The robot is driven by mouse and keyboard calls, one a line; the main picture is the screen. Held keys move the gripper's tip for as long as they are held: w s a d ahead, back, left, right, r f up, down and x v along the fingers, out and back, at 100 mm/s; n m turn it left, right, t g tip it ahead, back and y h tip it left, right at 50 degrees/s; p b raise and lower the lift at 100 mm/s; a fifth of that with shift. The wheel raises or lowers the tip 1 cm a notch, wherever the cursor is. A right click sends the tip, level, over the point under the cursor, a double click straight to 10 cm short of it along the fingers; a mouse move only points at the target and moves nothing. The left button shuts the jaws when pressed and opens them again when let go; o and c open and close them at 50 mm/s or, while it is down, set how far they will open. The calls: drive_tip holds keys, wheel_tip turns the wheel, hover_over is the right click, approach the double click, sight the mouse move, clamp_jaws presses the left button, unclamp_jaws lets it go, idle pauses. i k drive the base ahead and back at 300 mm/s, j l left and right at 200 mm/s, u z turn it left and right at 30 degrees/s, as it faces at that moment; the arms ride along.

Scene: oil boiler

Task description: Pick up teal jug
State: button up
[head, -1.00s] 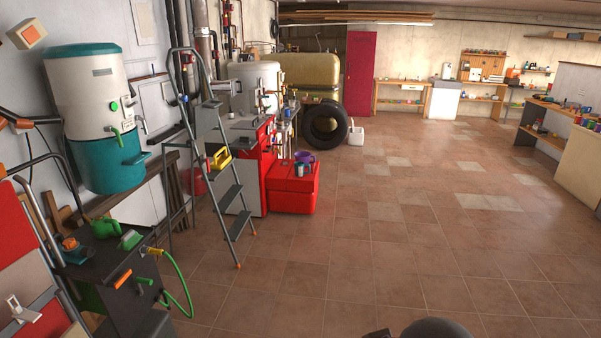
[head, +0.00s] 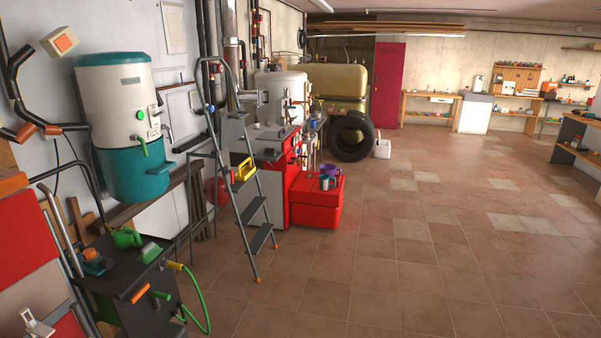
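My gripper is not in view.
A stepladder (head: 238,170) stands left of the red box. A dark cart (head: 125,280) with a green hose (head: 197,300) is at the near left. A tire (head: 351,137) stands behind the box. The tiled floor in the middle and right is clear.

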sight(328, 183)
drive_tip(key=i, duration=4.3)
drive_tip(key=i+u, duration=0.15)
drive_tip(key=i, duration=0.35)
drive_tip(key=i+l+u, duration=0.15)
drive_tip(key=i, duration=0.35)
drive_tip(key=i+l+u, duration=0.15)
drive_tip(key=i, duration=0.3)
